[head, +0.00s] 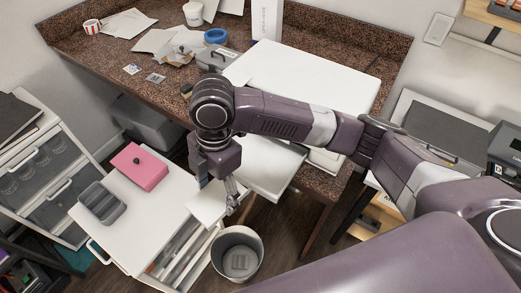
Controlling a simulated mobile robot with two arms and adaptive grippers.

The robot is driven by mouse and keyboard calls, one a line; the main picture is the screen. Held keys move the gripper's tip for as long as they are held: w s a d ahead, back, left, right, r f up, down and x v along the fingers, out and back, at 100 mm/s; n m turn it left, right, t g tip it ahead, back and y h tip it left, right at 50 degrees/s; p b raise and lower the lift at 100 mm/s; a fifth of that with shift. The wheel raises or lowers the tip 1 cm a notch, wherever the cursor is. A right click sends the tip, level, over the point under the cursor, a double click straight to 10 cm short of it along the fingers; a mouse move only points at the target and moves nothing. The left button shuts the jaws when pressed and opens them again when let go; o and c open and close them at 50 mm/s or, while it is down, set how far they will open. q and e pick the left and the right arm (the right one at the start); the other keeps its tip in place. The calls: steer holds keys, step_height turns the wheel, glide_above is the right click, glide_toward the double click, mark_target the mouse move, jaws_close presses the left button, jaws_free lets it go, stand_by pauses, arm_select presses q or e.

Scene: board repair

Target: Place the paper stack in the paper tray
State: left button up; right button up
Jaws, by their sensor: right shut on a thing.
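My right gripper (232,195) hangs pointing down over the right edge of a white drawer cabinet, above a grey bin. It is shut on a white paper stack (206,204), which shows as a flat white sheet to the left of the fingers. The wrist hides part of the stack and its far edge. A flat white tray-like surface (272,172) sticks out below the desk edge, to the right of the gripper; I cannot tell for sure whether it is the paper tray. My left gripper is not in view.
The white cabinet (130,228) carries a pink box (139,167) and a dark grey holder (102,203). The grey bin (238,254) stands on the floor. The brown desk (115,53) holds loose papers, a striped mug (92,26) and a large white board (310,75).

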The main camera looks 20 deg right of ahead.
steer(key=shift+s+a+f+n, duration=0.1)
steer(key=shift+s+a+n, duration=0.05)
steer(key=shift+a+n, duration=0.55)
steer(key=p, duration=0.5)
glide_above(255, 162)
steer(key=shift+d, duration=0.1)
steer(key=shift+w+d+f, duration=0.15)
steer(key=shift+w+f, duration=0.05)
step_height(255, 162, down, 2)
steer(key=shift+f+p, duration=0.1)
steer(key=shift+p, duration=0.35)
steer(key=shift+f, duration=0.55)
steer(key=shift+f, duration=0.1)
steer(key=o, duration=1.2)
steer(key=shift+o, duration=0.2)
